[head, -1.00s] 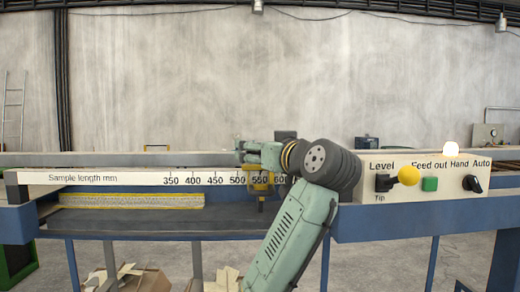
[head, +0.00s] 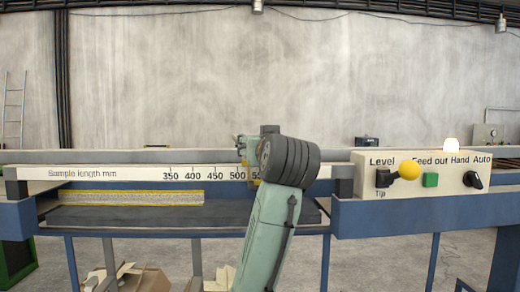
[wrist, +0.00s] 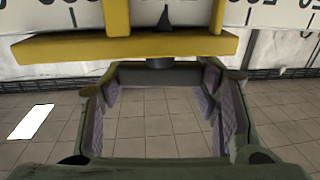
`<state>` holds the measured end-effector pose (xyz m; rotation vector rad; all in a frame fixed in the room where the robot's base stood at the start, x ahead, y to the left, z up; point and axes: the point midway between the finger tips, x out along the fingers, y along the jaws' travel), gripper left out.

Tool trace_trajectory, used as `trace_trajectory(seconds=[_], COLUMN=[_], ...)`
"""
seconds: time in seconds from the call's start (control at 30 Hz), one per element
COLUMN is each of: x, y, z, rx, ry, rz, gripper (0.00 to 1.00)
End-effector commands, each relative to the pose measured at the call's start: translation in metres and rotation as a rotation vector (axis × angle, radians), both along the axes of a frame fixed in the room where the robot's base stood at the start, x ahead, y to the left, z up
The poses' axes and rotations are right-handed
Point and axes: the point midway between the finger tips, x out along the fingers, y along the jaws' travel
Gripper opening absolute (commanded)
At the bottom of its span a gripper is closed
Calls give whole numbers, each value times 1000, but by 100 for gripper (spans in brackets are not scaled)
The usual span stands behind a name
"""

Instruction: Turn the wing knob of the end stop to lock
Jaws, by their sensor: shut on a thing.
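The end stop is a yellow bracket (wrist: 120,46) on the white scale rail, at the top of the wrist view. A short dark stem hangs under it and joins a wide dark grey wing knob (wrist: 160,78). My gripper (wrist: 161,84) is below the end stop, with one finger at each end of the knob, shut on it. In the head view, my arm hides nearly all of the end stop, with a bit of yellow (head: 252,184) showing near the 500 mark. The knob is hidden there.
The "Sample length mm" scale rail (head: 120,173) runs across the machine. A control panel (head: 425,176) with a yellow ball lever (head: 409,170) and a green button (head: 430,180) stands to the right of my arm. A dark tray (head: 120,215) lies below the rail.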

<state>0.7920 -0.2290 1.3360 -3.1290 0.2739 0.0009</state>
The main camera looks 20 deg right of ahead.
Motion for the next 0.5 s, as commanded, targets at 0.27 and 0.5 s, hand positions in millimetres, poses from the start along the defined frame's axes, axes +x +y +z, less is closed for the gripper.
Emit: trace_trajectory(seconds=[0.27,0.5], x=[0,0], y=[0,0], z=[0,0], rx=[-1,-1], ry=[-1,-1], rz=[-124,-123], gripper=[28,28])
